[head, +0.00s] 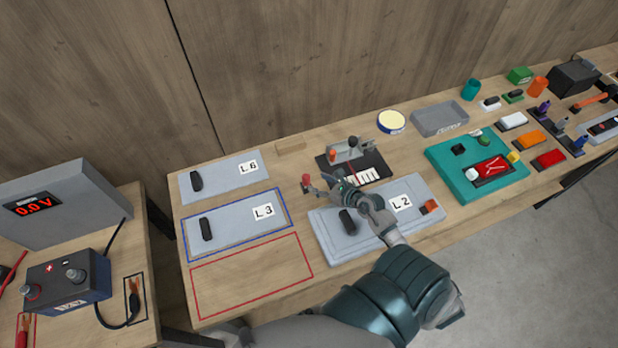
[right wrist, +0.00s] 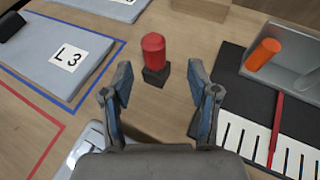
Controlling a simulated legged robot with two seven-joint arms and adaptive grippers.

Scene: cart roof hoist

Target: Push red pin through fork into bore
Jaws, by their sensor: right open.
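The red pin (right wrist: 153,52) stands upright in a small dark block on the wooden table; it also shows in the head view (head: 306,180). My right gripper (right wrist: 160,88) is open and empty, with its two fingers apart on the near side of the pin. In the head view the right gripper (head: 328,186) is just right of the pin, above the table. A grey fixture (head: 345,152) on a black base stands behind the gripper; an orange peg (right wrist: 262,56) shows at it in the right wrist view. I cannot make out the fork or the bore clearly. My left gripper is not in view.
Grey panel L2 (head: 330,235) lies under my right arm. Panels L3 (head: 230,228) and L6 (head: 220,180) lie to the left, above an empty red outline (head: 250,275). A white scale (right wrist: 275,145) lies beside the fixture. A teal case (head: 470,195) stands to the right.

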